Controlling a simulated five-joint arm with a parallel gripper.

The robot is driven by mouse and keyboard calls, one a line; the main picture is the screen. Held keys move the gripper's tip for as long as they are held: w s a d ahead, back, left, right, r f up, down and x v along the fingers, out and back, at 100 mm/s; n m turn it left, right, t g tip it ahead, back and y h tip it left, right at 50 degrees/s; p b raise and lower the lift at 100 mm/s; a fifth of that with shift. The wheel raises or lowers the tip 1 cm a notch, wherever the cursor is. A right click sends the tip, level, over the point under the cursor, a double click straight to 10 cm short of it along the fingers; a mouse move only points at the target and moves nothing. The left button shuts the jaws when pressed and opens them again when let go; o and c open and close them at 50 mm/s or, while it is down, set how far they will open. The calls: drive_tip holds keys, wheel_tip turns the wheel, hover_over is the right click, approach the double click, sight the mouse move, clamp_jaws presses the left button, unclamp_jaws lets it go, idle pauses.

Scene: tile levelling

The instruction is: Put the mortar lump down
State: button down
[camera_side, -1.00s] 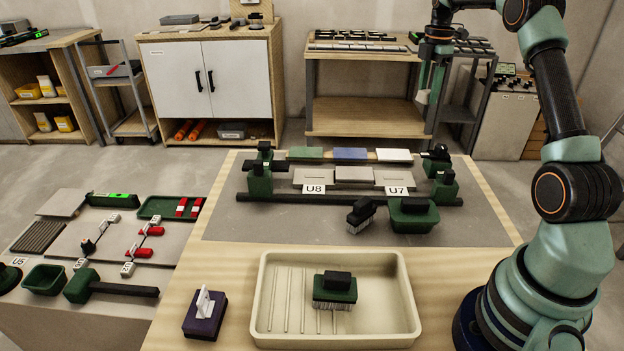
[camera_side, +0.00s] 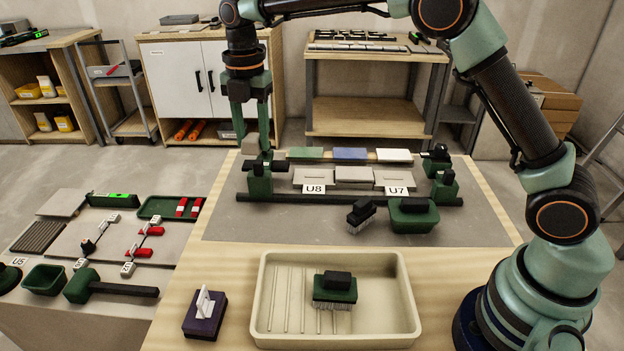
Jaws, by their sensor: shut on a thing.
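My gripper (camera_side: 250,138) points down at the back left of the grey work board (camera_side: 300,228). It is shut on a small grey mortar lump (camera_side: 250,145), which shows low between the fingertips. In the picture the lump is just above the black top of the left green clamp block (camera_side: 260,185). I cannot tell how high it is above the board or whether it touches anything. Three pale tiles (camera_side: 354,174) lie in a row to the right, near the labels U8 (camera_side: 314,189) and U7 (camera_side: 397,190).
Green, blue (camera_side: 350,155) and white strips line the board's back edge. A brush (camera_side: 361,215) and a green block (camera_side: 414,216) sit in front of the dark rail (camera_side: 340,199). A cream tray (camera_side: 385,325) holds another brush. The board's front left is clear.

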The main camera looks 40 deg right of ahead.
drive_tip(key=n, duration=0.2)
hover_over(235, 258)
wheel_tip(235, 258, down, 20)
drive_tip(key=shift+s, duration=0.1)
drive_tip(key=shift+f, duration=0.15)
drive_tip(key=shift+c, duration=2)
unclamp_jaws()
